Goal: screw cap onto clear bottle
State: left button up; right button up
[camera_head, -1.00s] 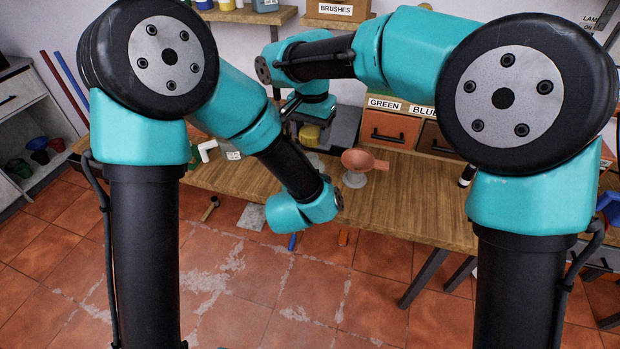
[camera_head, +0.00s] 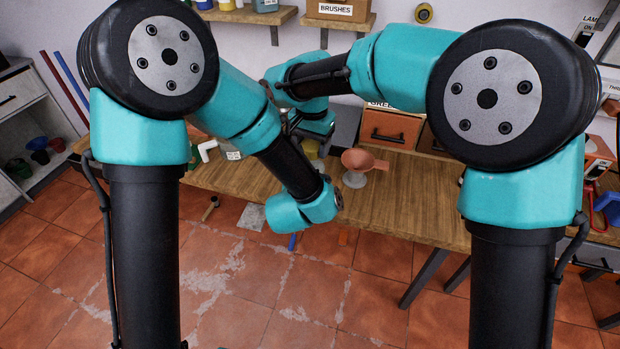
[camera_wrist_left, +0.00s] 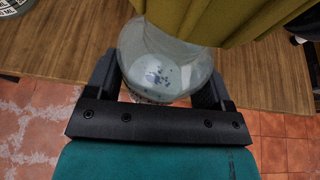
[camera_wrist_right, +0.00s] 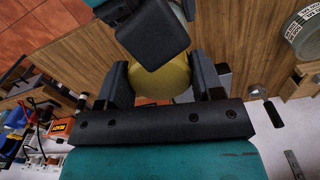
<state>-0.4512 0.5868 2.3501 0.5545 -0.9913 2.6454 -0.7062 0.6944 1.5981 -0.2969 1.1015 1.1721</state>
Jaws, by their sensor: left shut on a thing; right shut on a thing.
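The clear bottle (camera_wrist_left: 165,65) is between the fingers of my left gripper (camera_wrist_left: 163,85), which is shut on it. The yellow ridged cap (camera_wrist_left: 225,15) covers the top of the left wrist view, over the bottle's upper end. In the right wrist view the yellow cap (camera_wrist_right: 160,78) is between the fingers of my right gripper (camera_wrist_right: 165,90), shut on it. A dark block hides part of the cap there. In the head view my right gripper (camera_head: 312,130) is near the back of the bench; my left fingers are hidden. I cannot tell whether the threads are engaged.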

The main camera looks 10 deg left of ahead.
dwell(0.7)
jog(key=shift+f, duration=0.9)
jog(key=shift+f, duration=0.5)
dwell(0.3)
pick_arm(q)
jog(key=c, duration=0.3)
pick_arm(e)
jog(key=m, duration=0.6)
jog(key=shift+m, duration=0.4)
jog(key=o, duration=0.9)
